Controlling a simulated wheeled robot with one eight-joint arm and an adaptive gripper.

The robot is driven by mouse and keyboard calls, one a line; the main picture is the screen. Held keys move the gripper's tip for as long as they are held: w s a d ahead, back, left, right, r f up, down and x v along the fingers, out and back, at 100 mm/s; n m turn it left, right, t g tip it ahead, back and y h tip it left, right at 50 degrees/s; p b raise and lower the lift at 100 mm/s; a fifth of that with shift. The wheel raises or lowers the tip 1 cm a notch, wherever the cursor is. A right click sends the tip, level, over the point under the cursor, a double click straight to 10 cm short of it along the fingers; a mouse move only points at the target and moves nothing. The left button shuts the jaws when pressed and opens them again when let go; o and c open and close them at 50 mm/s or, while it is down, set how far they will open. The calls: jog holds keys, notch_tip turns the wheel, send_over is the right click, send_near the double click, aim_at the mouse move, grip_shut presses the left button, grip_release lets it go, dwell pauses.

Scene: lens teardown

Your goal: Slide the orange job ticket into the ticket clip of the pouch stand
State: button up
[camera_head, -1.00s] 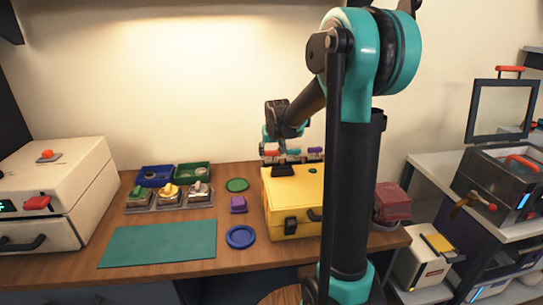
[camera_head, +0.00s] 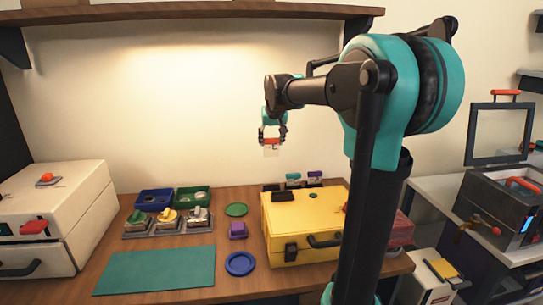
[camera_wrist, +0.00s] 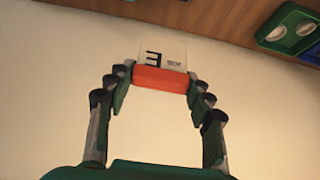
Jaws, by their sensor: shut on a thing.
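The orange job ticket (camera_head: 271,141) is an orange bar with a pale card below it. It is held in the air above the yellow case, in front of the wall. My gripper (camera_head: 272,138) is shut on its orange bar. In the wrist view the orange bar (camera_wrist: 161,78) lies between the fingertips of my gripper (camera_wrist: 160,80). Its white card with dark print (camera_wrist: 162,55) sticks out beyond them. I cannot make out the pouch stand or its ticket clip in either view.
The air around the ticket looks free.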

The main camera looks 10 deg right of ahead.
aim_at(271, 139)
jog(key=shift+r, duration=4.7)
jog(key=shift+s, duration=0.1)
